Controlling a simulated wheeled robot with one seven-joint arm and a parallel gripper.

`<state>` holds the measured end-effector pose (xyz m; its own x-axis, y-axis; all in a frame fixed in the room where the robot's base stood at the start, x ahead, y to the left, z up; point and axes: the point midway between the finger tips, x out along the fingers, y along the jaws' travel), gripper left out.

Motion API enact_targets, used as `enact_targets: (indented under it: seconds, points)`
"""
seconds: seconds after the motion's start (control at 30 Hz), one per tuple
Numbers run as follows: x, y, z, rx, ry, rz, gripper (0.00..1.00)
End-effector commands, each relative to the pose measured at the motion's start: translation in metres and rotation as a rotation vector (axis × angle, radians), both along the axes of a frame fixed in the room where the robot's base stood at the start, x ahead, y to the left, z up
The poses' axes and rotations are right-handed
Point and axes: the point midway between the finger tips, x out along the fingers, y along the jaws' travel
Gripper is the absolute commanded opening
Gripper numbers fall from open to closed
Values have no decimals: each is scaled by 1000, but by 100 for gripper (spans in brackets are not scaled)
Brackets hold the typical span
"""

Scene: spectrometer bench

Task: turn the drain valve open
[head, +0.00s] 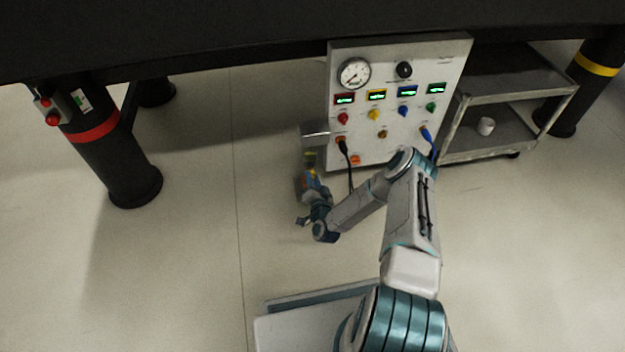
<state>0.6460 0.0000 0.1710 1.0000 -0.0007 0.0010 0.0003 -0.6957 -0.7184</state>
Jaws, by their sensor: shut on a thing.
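My gripper (310,168) is low at the left side of the instrument panel, pointing up toward a silver fitting (316,133) at the panel's left edge. A small yellow-green part (310,156) shows just under this fitting, at my fingertips. It appears to be the drain valve's handle, and my gripper is shut on it. The fingers and wrist hide much of this spot, and the handle's angle is too small to tell.
The panel (375,146) carries a gauge (354,73), several knobs and small displays. A black cable (343,148) and a blue cable (427,134) hang from its front. A metal cart (530,93) stands right. A black leg (125,170) stands left; floor between is clear.

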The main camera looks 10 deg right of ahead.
Motion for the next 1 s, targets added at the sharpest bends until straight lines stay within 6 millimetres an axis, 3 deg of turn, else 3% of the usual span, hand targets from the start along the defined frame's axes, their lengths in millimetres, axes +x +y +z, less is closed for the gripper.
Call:
enact_targets:
  seconds: [0.57,0.6,0.63,1.0]
  points:
    - [-2,1,-2,30,6,3,2]
    - [-2,1,-2,30,6,3,35]
    - [-2,1,-2,30,6,3,44]
    - [-2,1,1,29,-1,2,46]
